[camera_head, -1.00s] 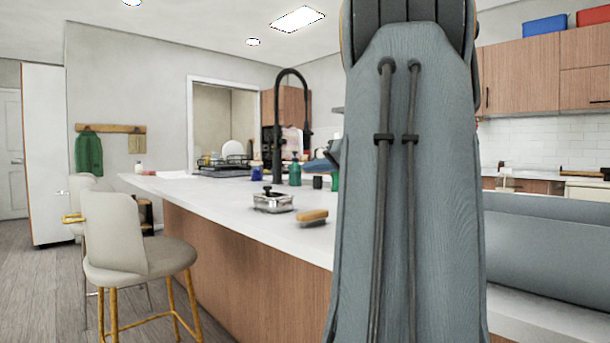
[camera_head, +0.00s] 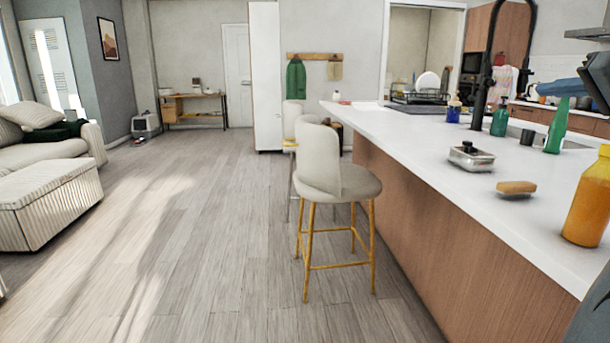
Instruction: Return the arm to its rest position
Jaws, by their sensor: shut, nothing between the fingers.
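The white island counter (camera_head: 432,140) runs along the right. On it stand an orange bottle (camera_head: 586,205), a brown-topped brush (camera_head: 517,187), a metal dish (camera_head: 471,158), a green spray bottle (camera_head: 556,128) and a black faucet (camera_head: 487,72). A stool (camera_head: 325,172) stands beside it; floor (camera_head: 190,220) left is open.

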